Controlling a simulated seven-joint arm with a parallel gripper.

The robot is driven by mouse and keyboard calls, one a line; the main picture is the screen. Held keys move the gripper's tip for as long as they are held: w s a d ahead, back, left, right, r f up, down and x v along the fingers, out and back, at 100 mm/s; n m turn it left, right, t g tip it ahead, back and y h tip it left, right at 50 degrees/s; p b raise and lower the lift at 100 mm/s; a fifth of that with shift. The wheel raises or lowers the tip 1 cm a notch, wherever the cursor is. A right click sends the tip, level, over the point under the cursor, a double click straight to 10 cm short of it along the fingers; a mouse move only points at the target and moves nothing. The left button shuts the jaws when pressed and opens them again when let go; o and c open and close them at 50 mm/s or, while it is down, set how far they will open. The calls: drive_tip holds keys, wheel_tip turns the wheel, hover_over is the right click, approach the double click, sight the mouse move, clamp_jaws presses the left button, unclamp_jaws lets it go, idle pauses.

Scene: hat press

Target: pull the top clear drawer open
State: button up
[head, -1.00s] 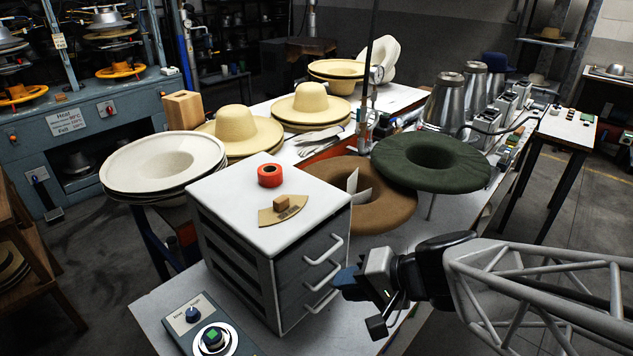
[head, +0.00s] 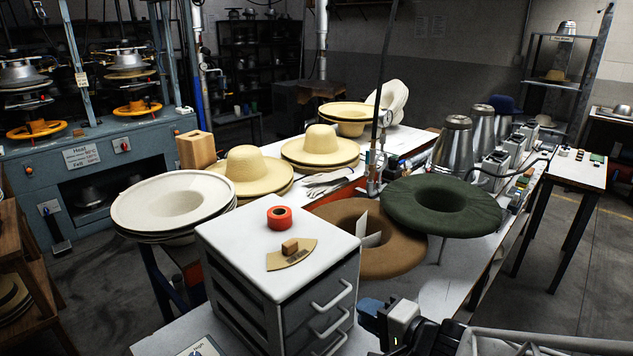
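A small white-topped drawer cabinet (head: 275,240) stands on the bench in the head view. Its front faces right, with several stacked grey drawers. The top drawer's pale bar handle (head: 332,298) is the highest one, and that drawer looks shut. Whether its front is clear is hard to tell. My gripper (head: 369,308) is just right of the top handle, with a small gap between them in the picture. Its blue fingertips overlap in this view, so their opening is hidden. Nothing shows held in it.
A red tape roll (head: 279,217) and a tan fan-shaped piece with a wooden block (head: 291,255) lie on the cabinet. A brown hat (head: 400,262) and a green hat (head: 442,208) sit behind. A white hat stack (head: 172,205) is at left. Some bench right of the cabinet is bare.

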sight(338, 297)
drive_tip(key=shift+w+a, duration=0.1)
drive_tip(key=shift+a, duration=0.05)
drive_tip(key=shift+x, duration=3.75)
clamp_jaws()
